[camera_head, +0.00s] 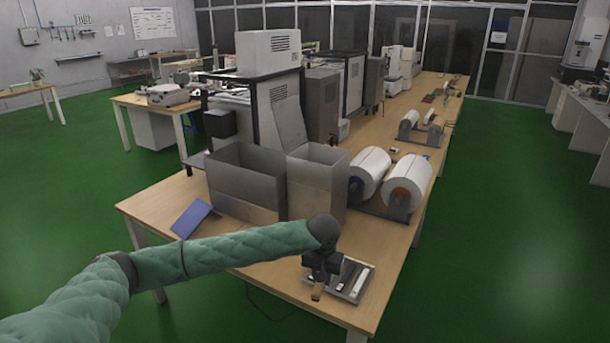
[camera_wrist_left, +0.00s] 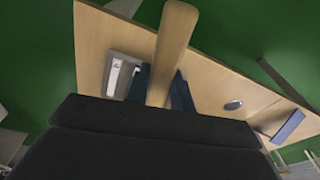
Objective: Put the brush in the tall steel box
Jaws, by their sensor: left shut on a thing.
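My left gripper (camera_head: 321,277) is shut on the brush, at the near right corner of the table. The brush's wooden handle (camera_head: 317,292) points down toward the front in the head view. In the left wrist view the handle (camera_wrist_left: 172,55) stands out from the dark gripper body; the bristles cannot be made out. Two open-topped grey steel boxes stand side by side behind my left forearm. The right, narrower one (camera_head: 317,186) looks like the tall steel box; the wider one (camera_head: 245,178) is at its left. The gripper is in front of both. My right gripper is not in view.
A shallow tray (camera_head: 360,287) with small items lies beside and below the gripper. Two large white rolls (camera_head: 370,165) on stands are right of the boxes. A blue flat item (camera_head: 192,218) lies left. Machines stand behind the boxes. Bare table (camera_head: 275,277) shows in front.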

